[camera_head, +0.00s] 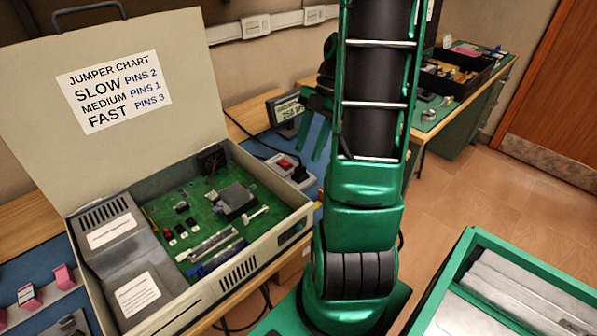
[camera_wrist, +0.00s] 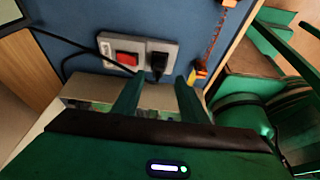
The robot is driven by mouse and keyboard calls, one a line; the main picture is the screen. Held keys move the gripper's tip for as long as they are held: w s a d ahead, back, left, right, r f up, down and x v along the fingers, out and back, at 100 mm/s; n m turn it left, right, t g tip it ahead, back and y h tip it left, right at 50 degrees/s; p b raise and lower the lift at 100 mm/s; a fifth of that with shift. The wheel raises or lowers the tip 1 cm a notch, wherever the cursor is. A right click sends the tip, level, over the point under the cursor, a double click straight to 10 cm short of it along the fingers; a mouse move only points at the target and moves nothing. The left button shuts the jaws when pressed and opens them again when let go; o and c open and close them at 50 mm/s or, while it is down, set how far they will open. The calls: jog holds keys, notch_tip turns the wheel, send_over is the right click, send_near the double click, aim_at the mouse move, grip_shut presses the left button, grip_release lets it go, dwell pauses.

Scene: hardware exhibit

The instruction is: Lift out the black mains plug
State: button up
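The black mains plug (camera_wrist: 158,64) sits in a grey socket block (camera_wrist: 143,43), right of a red rocker switch (camera_wrist: 126,58), in the wrist view. In the head view the plug (camera_head: 300,174) shows small on the bench, right of the open computer case. My gripper (camera_wrist: 159,100) is open and empty, its two green fingers apart. In the wrist view the plug lies beyond the fingertips, between their lines, apart from them. In the head view my gripper (camera_head: 314,136) hangs above and behind the socket block, partly hidden by my arm.
The open computer case (camera_head: 270,218), with a jumper chart on its lid (camera_head: 190,80), fills the left. A power meter (camera_head: 286,108) stands behind the socket block. A black cable (camera_wrist: 70,40) crosses the blue mat. An orange-tipped lead (camera_wrist: 200,72) lies right of the socket block.

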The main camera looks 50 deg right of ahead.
aim_at(300, 167)
jog(key=shift+w+x, duration=0.2)
jog(key=shift+x, duration=2.35)
jog(key=shift+a, duration=0.15)
jog(key=c, duration=0.9)
